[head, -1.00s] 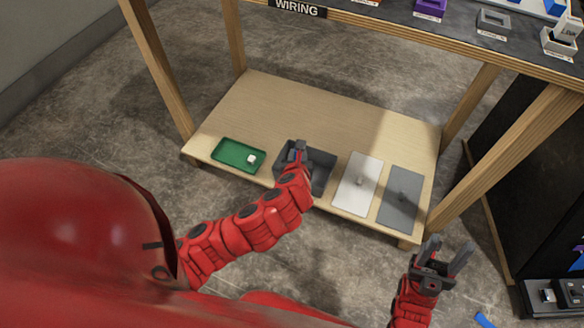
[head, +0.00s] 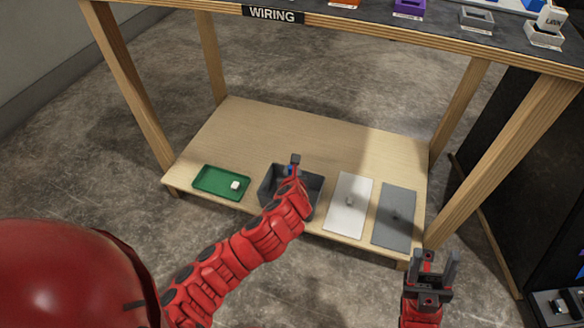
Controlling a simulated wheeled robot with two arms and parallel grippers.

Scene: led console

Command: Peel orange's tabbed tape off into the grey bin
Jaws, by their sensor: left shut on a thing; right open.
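The grey bin (head: 315,187) stands on the lower shelf, a dark open box. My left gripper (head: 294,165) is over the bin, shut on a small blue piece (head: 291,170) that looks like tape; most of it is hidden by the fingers. My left forearm covers the front of the bin, so its inside is only partly seen. An orange part (head: 343,3) is cut off at the top edge of the view, and any tape on it cannot be seen. My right gripper (head: 436,262) is open and empty, in front of the bench at the lower right.
A green tray (head: 207,189) with a small white cube (head: 235,185) is left of the bin. A white panel (head: 348,216) and a grey panel (head: 393,228) lie to its right. Bench legs flank the shelf; the shelf's back is clear.

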